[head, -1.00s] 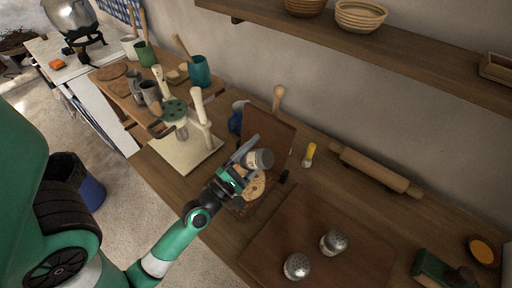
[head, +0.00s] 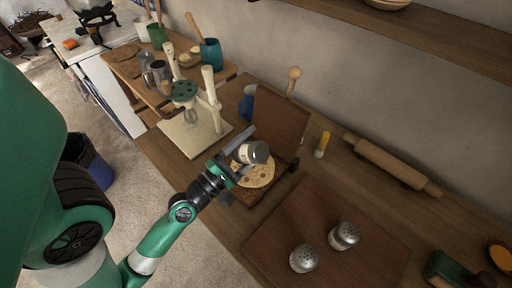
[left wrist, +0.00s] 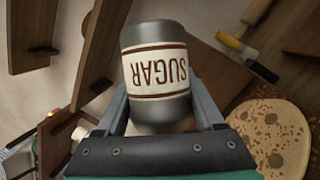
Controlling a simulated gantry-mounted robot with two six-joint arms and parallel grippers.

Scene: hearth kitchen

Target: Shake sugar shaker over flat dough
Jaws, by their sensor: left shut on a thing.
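My left gripper (head: 238,158) is shut on the sugar shaker (head: 252,153), a grey metal can with a pale label. In the left wrist view the shaker (left wrist: 155,75) shows the word SUGAR upside down, between the two fingers (left wrist: 163,115). In the head view the shaker lies tilted on its side in the air. The flat dough (head: 258,174), round and pale with brown spots, lies on a dark board beneath and just beside it. The dough also shows at the lower right of the left wrist view (left wrist: 275,135). My right gripper is not in view.
Two metal shakers (head: 304,258) (head: 344,235) stand on a brown board (head: 285,230) at the front right. A cream press stand (head: 192,140) is left of the dough. A yellow-handled tool (head: 322,144) and a rolling pin (head: 392,165) lie behind to the right.

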